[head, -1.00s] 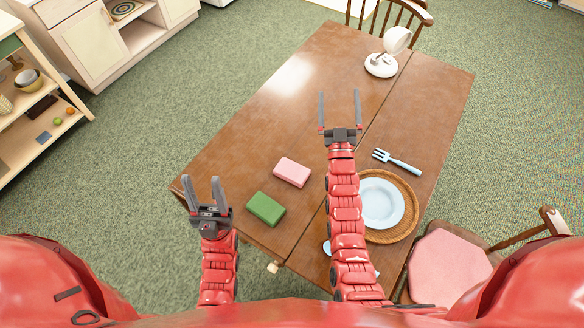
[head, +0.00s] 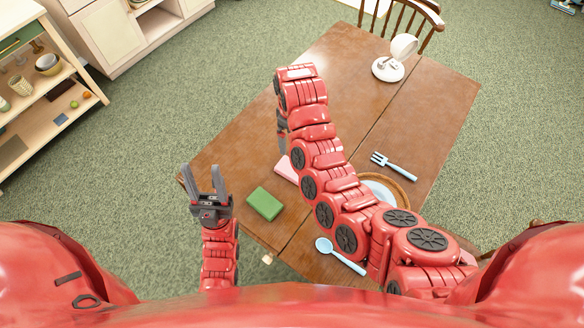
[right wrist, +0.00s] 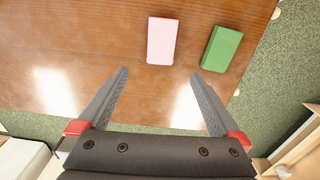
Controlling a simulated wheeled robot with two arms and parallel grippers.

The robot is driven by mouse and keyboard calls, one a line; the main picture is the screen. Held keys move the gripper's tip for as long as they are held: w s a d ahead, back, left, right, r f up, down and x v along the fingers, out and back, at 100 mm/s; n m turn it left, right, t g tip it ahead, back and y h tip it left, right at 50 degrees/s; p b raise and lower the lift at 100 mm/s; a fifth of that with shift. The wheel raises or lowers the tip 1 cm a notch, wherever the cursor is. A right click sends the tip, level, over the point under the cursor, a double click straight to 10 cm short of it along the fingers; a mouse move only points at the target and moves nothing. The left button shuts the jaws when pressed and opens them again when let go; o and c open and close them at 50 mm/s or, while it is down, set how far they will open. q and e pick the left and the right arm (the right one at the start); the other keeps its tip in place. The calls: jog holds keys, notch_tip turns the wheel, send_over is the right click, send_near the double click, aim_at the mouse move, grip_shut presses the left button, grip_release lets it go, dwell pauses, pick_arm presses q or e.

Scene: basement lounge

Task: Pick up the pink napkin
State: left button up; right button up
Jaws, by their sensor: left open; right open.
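The pink napkin (head: 287,167) is a folded block lying on the wooden table (head: 330,70). In the head view my right arm partly covers it. In the right wrist view the whole pink napkin (right wrist: 161,41) shows beyond the fingertips, between their lines. My right gripper (right wrist: 160,75) is open and empty, above the table and apart from the napkin. In the head view the right gripper (head: 281,132) is partly hidden, pointing down near the napkin. My left gripper (head: 205,178) is open and empty at the table's left front corner.
A green block (head: 265,204) lies beside the napkin, also in the right wrist view (right wrist: 222,49).

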jog(key=b, duration=0.6)
send_near(292, 170)
jog(key=shift+w+f+p, duration=0.15)
jog(key=shift+f+p, duration=0.35)
jog(key=shift+w+f+p, duration=0.2)
jog(key=shift+f+p, duration=0.3)
jog(key=shift+f, duration=0.7)
jog(key=shift+f+p, duration=0.5)
jog(key=shift+p, duration=0.25)
jog(key=shift+f+p, duration=0.4)
jog(key=shift+f, duration=1.7)
jog(key=c, duration=1.1)
